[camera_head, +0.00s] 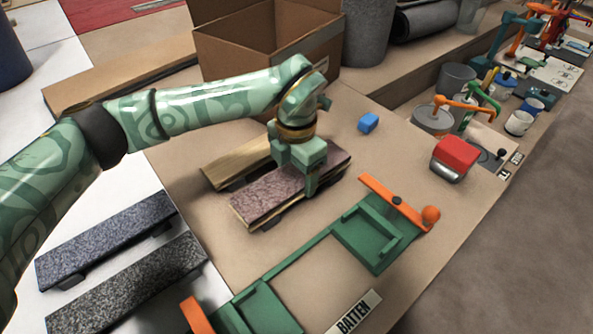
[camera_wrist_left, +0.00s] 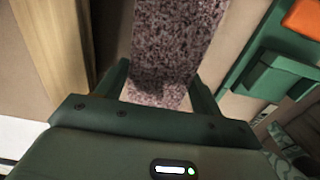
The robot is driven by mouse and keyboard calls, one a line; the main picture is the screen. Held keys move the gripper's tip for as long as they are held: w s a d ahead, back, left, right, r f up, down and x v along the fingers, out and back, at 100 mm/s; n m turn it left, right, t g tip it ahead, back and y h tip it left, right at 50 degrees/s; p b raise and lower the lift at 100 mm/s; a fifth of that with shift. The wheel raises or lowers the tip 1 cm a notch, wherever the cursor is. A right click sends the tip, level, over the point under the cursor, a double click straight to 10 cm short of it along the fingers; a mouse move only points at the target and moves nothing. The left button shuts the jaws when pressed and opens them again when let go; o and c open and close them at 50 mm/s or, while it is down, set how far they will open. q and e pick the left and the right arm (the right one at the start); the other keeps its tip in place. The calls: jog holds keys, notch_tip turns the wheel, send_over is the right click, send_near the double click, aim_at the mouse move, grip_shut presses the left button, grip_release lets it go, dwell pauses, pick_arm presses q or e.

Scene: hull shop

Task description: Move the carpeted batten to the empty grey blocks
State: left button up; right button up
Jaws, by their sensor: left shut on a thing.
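The carpeted batten (camera_head: 275,196), a wooden strip topped with mauve speckled carpet, lies on the brown bench in the head view. My left gripper (camera_head: 300,172) is shut across it near its far right end. In the left wrist view the carpet (camera_wrist_left: 175,45) runs between the two fingers (camera_wrist_left: 160,88). A small dark block shows under the batten's near edge; I cannot tell whether the batten rests on it or is just lifted. No empty grey blocks can be made out clearly. My right gripper is out of view.
A bare wooden batten (camera_head: 225,167) lies right behind. A green jig (camera_head: 375,236) with orange ends and a BATTEN label (camera_head: 354,311) stands in front. Two dark carpeted battens (camera_head: 105,235) lie at left. A blue block (camera_head: 368,122), red-topped item (camera_head: 456,155) and cardboard box (camera_head: 240,45) stand beyond.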

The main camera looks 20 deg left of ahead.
pick_arm(q)
jog(key=o, duration=1.2)
jog(key=shift+f, duration=0.15)
jog(key=shift+c, duration=0.2)
jog(key=shift+r, duration=0.35)
notch_tip(320, 180, up, 6)
jog(key=p, duration=0.3)
jog(key=shift+f, duration=0.1)
notch_tip(320, 180, up, 6)
jog(key=shift+f+p, duration=0.1)
jog(key=shift+p, duration=0.95)
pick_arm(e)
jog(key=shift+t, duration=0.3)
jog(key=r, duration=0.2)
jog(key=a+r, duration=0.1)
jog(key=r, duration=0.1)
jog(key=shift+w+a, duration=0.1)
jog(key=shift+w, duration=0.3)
